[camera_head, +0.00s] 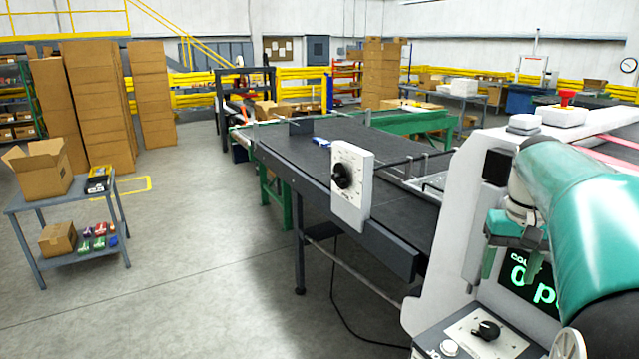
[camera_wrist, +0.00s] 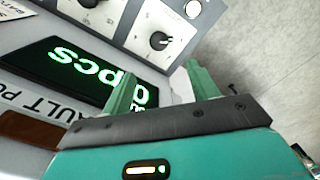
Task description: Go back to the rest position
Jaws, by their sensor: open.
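My gripper (camera_head: 513,266) is at the right in the head view, in front of the machine's dark counter display (camera_head: 540,289). Its two green fingers point down and stand apart, with nothing between them. In the wrist view my gripper (camera_wrist: 160,85) shows its fingers spread, with the display (camera_wrist: 90,70) and its green "pcs" text behind the left finger. A black knob (camera_wrist: 158,41) on a white panel lies beyond the fingertips. My teal arm covers part of the machine at the right edge of the head view.
The white machine housing (camera_head: 470,200) is close to my gripper. A lower panel carries a black knob (camera_head: 487,330). A dark conveyor (camera_head: 390,190) with a white dial box (camera_head: 351,185) runs to the left. A grey cart (camera_head: 75,200) with boxes stands far left. Open floor (camera_head: 200,270) lies between.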

